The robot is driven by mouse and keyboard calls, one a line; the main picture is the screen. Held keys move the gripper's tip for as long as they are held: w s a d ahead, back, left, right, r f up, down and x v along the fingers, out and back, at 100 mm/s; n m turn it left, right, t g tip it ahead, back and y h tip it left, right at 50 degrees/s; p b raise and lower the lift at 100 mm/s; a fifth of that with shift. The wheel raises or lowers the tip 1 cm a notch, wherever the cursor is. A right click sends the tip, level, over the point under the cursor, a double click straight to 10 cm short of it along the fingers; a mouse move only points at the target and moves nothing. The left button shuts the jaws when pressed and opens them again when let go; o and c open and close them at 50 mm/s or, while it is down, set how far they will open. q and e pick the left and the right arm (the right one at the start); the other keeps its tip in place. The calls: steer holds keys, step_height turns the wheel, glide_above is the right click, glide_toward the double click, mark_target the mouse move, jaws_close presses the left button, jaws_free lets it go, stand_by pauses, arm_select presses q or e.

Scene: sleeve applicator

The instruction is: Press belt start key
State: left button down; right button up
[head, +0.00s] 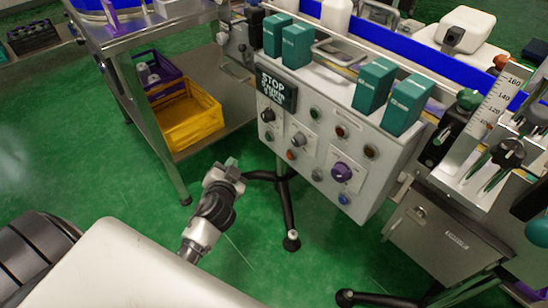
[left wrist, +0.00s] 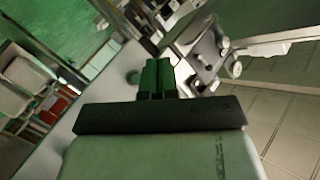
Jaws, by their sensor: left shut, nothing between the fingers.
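The white control panel (head: 325,146) carries several buttons and knobs. They include green buttons (head: 315,113), a red button (head: 290,155), a purple knob (head: 341,172) and blue-grey buttons. I cannot read their labels, so I cannot tell which is the belt start key. My left gripper (head: 231,163) is shut and empty, low in front of the panel's left side and apart from it. Its closed fingers (left wrist: 158,75) show in the left wrist view, where the panel's keys cannot be made out. My right gripper is not in view.
A steel cart with a yellow crate (head: 190,118) stands left. A black stand leg (head: 290,215) is below. Green floor in front is free.

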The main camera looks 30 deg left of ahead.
mark_target(268, 138)
arm_select(q)
steer(key=shift+r, duration=0.6)
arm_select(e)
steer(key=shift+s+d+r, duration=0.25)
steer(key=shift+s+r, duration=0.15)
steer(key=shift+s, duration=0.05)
arm_select(q)
steer(key=shift+w+d, duration=0.1)
steer(key=shift+w, duration=0.05)
steer(key=w+d+b, duration=0.2)
steer(key=w+d, duration=0.1)
steer(key=w, duration=0.5)
steer(key=shift+d, duration=0.15)
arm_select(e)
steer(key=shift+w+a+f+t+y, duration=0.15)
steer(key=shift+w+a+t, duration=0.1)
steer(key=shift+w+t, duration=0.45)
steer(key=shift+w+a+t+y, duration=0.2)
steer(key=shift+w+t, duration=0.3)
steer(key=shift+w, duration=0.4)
arm_select(q)
steer(key=shift+s, duration=0.1)
steer(key=shift+t, duration=0.3)
